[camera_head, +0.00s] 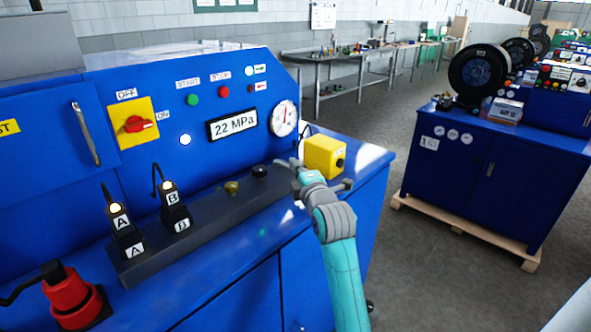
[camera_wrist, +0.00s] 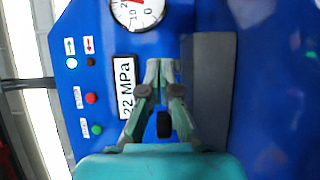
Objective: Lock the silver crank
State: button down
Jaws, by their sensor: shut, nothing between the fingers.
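A silver bar handle (camera_head: 85,133) stands nearly upright on the blue panel at the far left in the head view. The silver handle is not in the wrist view.
A yellow box (camera_head: 325,156) stands close to my gripper. Plugs A (camera_head: 130,240) and B (camera_head: 176,214) stand on the block, with a red connector (camera_head: 72,295) at front left. The panel carries a yellow OFF/ON switch (camera_head: 134,122), a 22 MPa display (camera_head: 232,123) and a gauge (camera_head: 284,118).

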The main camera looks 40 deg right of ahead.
jog(key=shift+d, duration=0.55)
jog(key=shift+w+d, duration=0.15)
jog(key=shift+d, duration=0.5)
jog(key=shift+w+d, duration=0.2)
jog(key=shift+d, duration=0.35)
jog(key=shift+w+d, duration=0.2)
jog(key=shift+d, duration=0.3)
jog(key=shift+s+d, duration=0.1)
